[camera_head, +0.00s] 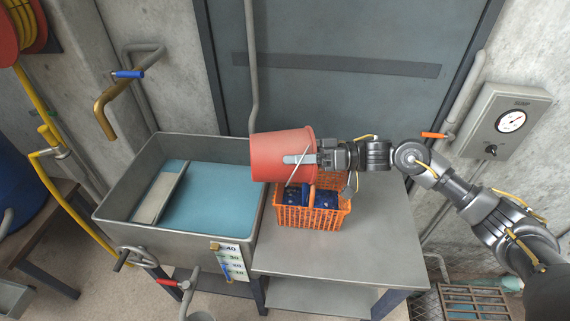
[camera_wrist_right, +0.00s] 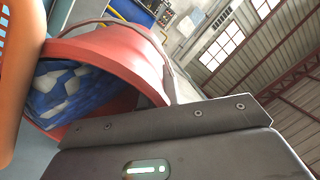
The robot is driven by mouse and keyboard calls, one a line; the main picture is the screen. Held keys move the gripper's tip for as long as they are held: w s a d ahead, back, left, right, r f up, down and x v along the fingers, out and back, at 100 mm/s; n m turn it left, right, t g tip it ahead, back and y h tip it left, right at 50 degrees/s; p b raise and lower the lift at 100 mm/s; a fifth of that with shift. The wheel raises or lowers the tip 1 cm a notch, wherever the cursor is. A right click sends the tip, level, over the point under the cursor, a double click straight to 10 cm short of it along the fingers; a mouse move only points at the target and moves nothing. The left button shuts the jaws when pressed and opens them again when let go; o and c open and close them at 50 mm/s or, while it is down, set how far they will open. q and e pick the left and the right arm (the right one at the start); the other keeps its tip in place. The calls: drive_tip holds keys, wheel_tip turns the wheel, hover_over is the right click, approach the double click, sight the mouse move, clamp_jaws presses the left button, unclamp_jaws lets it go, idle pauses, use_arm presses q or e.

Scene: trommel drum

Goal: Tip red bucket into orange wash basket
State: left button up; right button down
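The red bucket (camera_head: 272,157) is tipped on its side above the back left of the orange wash basket (camera_head: 312,217), with its wider rim end to the right. My right gripper (camera_head: 308,158) is shut on the bucket at its rim, with a grey finger along the outer wall. The bucket (camera_wrist_right: 125,55) also shows in the right wrist view, with blue and white patterned stuff (camera_wrist_right: 65,95) that seems to lie inside its mouth. Dark blue stuff (camera_head: 322,198) lies in the basket. An orange edge (camera_wrist_right: 12,70) shows at the wrist view's left. My left gripper is out of view.
The basket stands on a grey metal table (camera_head: 370,235). A steel sink (camera_head: 120,205) with blue water adjoins it at the left, with valves at its front. The table's right part is clear.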

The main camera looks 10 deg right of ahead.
drive_tip(key=shift+d+f+y, duration=0.15)
drive_tip(key=shift+d+y, duration=0.25)
drive_tip(key=shift+d+r+y+b, duration=0.25)
drive_tip(key=shift+d+y, duration=0.2)
drive_tip(key=shift+y, duration=0.05)
drive_tip(key=shift+d+r+y+b, duration=0.2)
drive_tip(key=shift+d+y, duration=0.25)
drive_tip(key=shift+y, duration=0.05)
idle(1.2)
drive_tip(key=a+h+p, duration=0.1)
drive_tip(key=p, duration=0.1)
drive_tip(key=a+r+h+p, duration=0.1)
drive_tip(key=p, duration=0.2)
drive_tip(key=a+h+p, duration=0.1)
drive_tip(key=p, duration=0.2)
drive_tip(key=shift+a+r+h, duration=0.3)
drive_tip(key=shift+h, duration=0.1)
drive_tip(key=shift+a+f+h+p, duration=0.15)
drive_tip(key=shift+a+h+p, duration=0.15)
drive_tip(key=shift+p, duration=0.1)
drive_tip(key=shift+f, duration=0.15)
